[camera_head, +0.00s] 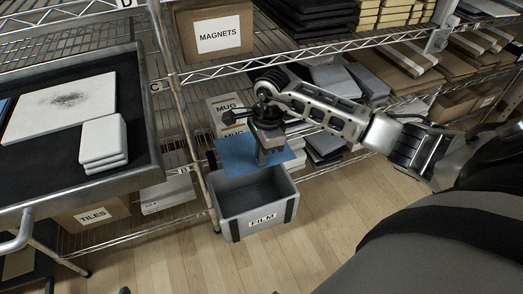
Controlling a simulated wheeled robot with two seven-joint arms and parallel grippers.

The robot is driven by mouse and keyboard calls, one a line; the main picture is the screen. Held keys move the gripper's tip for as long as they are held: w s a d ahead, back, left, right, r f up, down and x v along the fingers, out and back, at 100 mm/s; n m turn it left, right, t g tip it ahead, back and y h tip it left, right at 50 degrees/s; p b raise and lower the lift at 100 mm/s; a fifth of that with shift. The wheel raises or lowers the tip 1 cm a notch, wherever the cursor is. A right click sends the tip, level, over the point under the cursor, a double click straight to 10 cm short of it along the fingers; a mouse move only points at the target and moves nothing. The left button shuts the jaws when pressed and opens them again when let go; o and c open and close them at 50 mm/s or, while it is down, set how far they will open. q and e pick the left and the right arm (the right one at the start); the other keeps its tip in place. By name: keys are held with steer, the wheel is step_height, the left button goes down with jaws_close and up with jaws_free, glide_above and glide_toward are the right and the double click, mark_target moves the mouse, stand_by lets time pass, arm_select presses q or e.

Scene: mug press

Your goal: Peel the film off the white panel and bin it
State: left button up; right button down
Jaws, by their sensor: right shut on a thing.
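My right gripper (265,155) is shut on a blue film (236,158) and holds it above a grey bin (258,225) labelled FILM. The film is spread out flat over the back part of the bin's opening. Whether it touches the bin cannot be told. A white panel (40,112) with a dark smudge lies on the black tray table at the left. A sliver of blue (3,107) shows at the left picture edge, and what it belongs to is cut off. My left gripper is not in view.
A stack of white tiles (103,140) sits on the tray table (148,152). Wire shelves behind hold boxes marked MAGNETS (218,33), MUG and TILES (93,213). A shelf post stands left of the bin. Wooden floor (310,222) is clear to its right.

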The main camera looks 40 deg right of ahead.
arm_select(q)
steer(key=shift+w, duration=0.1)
arm_select(e)
steer(key=c, duration=1.5)
jaws_free()
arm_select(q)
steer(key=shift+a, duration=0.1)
arm_select(e)
steer(key=shift+r, duration=0.1)
